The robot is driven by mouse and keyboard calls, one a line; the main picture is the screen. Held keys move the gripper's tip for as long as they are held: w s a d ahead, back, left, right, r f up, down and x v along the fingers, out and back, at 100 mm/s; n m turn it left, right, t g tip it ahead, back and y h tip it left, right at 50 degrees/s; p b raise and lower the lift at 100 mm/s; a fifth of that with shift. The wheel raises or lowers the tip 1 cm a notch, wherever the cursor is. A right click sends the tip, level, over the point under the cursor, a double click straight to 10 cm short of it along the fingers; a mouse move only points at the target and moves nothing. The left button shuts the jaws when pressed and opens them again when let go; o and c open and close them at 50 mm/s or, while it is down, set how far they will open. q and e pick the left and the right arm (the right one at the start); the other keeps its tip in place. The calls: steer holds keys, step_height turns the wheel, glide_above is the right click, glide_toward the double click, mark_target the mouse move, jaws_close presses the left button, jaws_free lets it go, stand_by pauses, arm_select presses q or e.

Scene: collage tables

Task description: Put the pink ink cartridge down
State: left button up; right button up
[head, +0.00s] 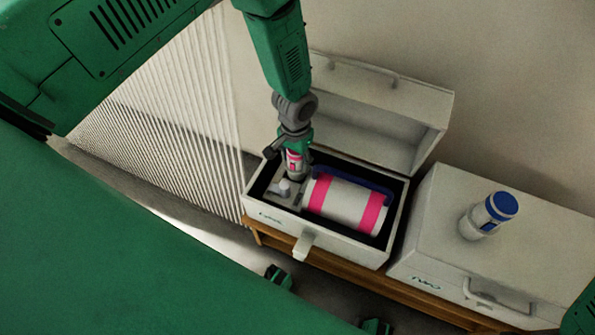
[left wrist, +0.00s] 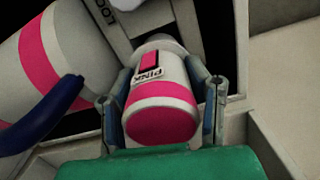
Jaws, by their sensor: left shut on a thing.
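My left gripper (head: 297,152) reaches down from above into the open white box and is shut on the pink ink cartridge (head: 293,162). In the left wrist view the cartridge (left wrist: 165,88) is a small white cylinder with a pink end and a PINK label, between the two fingers (left wrist: 165,105). Its far end is close to a pale rounded part in the box; I cannot tell whether they touch. A large white cylinder with pink bands (head: 345,204) lies in the box beside the gripper; it also shows in the left wrist view (left wrist: 50,62).
The box (head: 318,239) stands on a wooden table (head: 345,276), its lid (head: 372,112) raised behind. To the right, a closed white box (head: 430,235) carries a blue-capped white cylinder (head: 489,215). A blue handle (head: 352,177) runs along the large cylinder. White slats (head: 175,135) stand at left.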

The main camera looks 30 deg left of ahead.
mark_target(296, 167)
arm_select(q)
steer(key=shift+f+b, duration=0.7)
steer(key=shift+f, duration=1.35)
steer(key=shift+f, duration=0.1)
steer(key=o, duration=1.3)
steer(key=shift+c, duration=0.2)
step_height(296, 167, up, 12)
steer(key=p, duration=0.4)
steer(key=s+a, duration=0.2)
steer(key=s, duration=1.1)
steer(key=s+a+f, duration=0.1)
steer(key=s+a, duration=0.2)
steer(key=s, duration=1)
steer(key=shift+f+n+t, duration=0.25)
steer(key=shift+n+t, duration=0.05)
